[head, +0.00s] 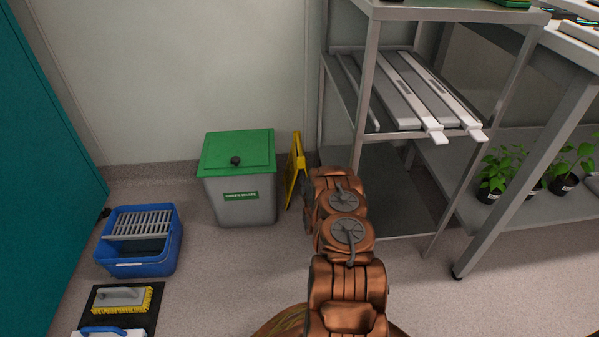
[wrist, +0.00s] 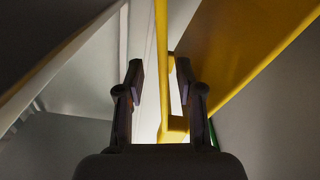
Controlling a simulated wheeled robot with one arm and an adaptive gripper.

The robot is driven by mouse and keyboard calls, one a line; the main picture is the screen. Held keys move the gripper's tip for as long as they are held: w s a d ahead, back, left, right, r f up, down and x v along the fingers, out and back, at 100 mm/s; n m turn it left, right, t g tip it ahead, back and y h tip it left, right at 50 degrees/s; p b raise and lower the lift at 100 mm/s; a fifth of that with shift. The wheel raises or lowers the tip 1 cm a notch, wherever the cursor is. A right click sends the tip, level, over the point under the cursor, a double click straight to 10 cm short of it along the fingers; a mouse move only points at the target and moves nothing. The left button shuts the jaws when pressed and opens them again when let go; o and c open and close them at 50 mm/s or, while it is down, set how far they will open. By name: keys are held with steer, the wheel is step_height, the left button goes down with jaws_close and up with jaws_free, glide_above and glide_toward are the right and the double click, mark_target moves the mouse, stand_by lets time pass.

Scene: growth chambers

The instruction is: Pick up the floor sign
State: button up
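The yellow floor sign (head: 293,168) stands upright on the floor in the head view, between the green-lidded bin and my arm. In the head view my arm hides the gripper's fingertips and part of the sign.
The grey bin (head: 241,202) with a green lid stands just left of the sign. A metal shelf rack (head: 398,190) stands right of my arm. A blue bucket (head: 142,262) and a brush (head: 121,298) lie at the left. Floor in front of the bin is clear.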

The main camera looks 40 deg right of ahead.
steer(key=b+x, duration=0.2)
steer(key=x, duration=0.2)
steer(key=shift+a+f, duration=0.1)
steer(key=shift+f, duration=0.05)
steer(key=shift+w+d, duration=0.2)
steer(key=shift+w, duration=0.1)
jaws_close()
